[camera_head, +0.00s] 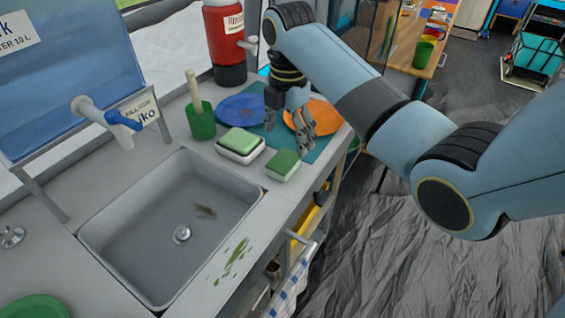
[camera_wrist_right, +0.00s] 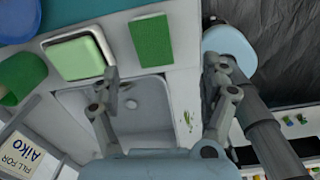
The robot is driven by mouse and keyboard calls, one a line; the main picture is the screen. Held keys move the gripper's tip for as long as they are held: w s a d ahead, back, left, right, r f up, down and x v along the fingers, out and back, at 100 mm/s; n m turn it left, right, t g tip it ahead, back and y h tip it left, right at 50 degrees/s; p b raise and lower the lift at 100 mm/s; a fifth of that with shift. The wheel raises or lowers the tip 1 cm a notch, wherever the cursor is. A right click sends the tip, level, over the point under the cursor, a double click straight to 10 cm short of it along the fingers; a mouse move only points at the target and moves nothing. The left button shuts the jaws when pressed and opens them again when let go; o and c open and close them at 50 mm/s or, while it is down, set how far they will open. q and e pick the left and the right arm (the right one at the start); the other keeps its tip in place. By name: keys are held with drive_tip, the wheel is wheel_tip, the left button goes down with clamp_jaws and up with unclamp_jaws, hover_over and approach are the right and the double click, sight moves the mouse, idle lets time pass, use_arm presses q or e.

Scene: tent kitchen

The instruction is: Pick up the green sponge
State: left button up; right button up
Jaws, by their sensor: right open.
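The green sponge (camera_head: 283,165), a block with a green top and paler sides, lies on the counter right of the sink's far corner. It also shows in the right wrist view (camera_wrist_right: 151,40) as a darker green rectangle, beyond and between the fingertips. My right gripper (camera_head: 288,132) is open and empty, pointing down above the counter, a little behind the sponge in the head view and apart from it. Its two spread fingers also show in the wrist view (camera_wrist_right: 164,76). My left gripper is not in view.
A white dish (camera_head: 240,155) holding a lighter green block stands just left of the sponge. Behind are a blue plate (camera_head: 238,108), an orange plate (camera_head: 322,117) and a green cup (camera_head: 201,122). The sink (camera_head: 150,235) is in front; the counter edge lies right.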

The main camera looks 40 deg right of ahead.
drive_tip(key=w+r+n, duration=0.1)
hover_over(283, 161)
drive_tip(key=shift+n, duration=0.4)
drive_tip(key=f, duration=0.4)
drive_tip(key=shift+w+d+f, duration=0.15)
drive_tip(key=shift+w+f, duration=0.05)
drive_tip(key=shift+w, duration=0.05)
drive_tip(key=shift+s+f, duration=0.2)
drive_tip(key=shift+f, duration=2.55)
drive_tip(key=c, duration=1)
drive_tip(key=shift+r, duration=0.1)
